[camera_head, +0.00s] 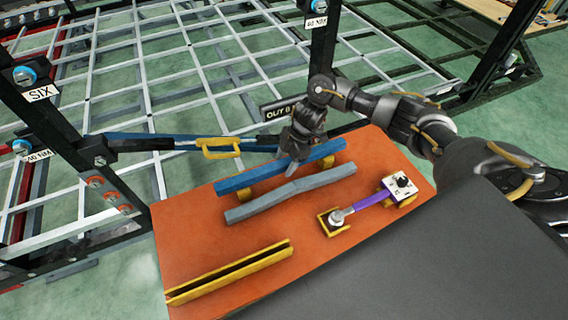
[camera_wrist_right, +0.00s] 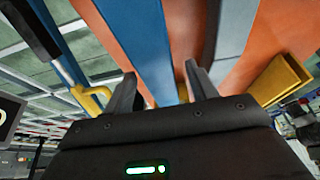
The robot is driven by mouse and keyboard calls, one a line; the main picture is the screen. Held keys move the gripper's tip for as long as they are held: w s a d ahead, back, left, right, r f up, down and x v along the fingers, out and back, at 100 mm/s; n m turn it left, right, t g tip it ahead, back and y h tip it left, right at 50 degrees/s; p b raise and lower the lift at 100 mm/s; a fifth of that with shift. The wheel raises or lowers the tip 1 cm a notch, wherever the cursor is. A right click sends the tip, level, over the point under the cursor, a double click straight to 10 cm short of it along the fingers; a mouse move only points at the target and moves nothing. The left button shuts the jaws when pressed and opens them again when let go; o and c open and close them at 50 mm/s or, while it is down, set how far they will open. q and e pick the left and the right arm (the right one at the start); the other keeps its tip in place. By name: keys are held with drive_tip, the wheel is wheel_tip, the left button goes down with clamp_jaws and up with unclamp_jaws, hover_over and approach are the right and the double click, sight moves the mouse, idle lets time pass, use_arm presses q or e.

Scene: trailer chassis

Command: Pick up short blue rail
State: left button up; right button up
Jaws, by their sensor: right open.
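The short blue rail (camera_head: 245,180) lies raised on yellow supports on the orange tabletop in the head view. My right gripper (camera_head: 291,166) points down over the rail's middle and hides part of it. In the right wrist view, the blue rail (camera_wrist_right: 143,38) runs between the two open fingers (camera_wrist_right: 162,88), one on each side. I cannot tell how deep the fingers sit beside it or whether they touch it. My left gripper is not in view.
A grey-blue rail (camera_head: 290,193) lies close in front. A yellow channel (camera_head: 230,273) and a purple-handled tool (camera_head: 372,201) are on the orange tabletop (camera_head: 300,240). A long blue bar with a yellow handle (camera_head: 221,147) extends from the black frame behind the table.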

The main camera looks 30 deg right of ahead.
sight(282, 162)
clamp_jaws()
drive_tip(key=shift+w+r, duration=0.1)
drive_tip(key=shift+r, duration=0.15)
idle(0.3)
drive_tip(key=shift+r+b, duration=0.45)
drive_tip(key=shift+r, duration=0.15)
drive_tip(key=shift+r+b, duration=0.4)
drive_tip(key=shift+r, duration=0.25)
drive_tip(key=s+d+r+b, duration=0.1)
drive_tip(key=s+d+r, duration=0.4)
drive_tip(key=s+r, duration=0.5)
drive_tip(key=s, duration=0.3)
drive_tip(key=shift+d+r, duration=0.1)
drive_tip(key=shift+d, duration=0.05)
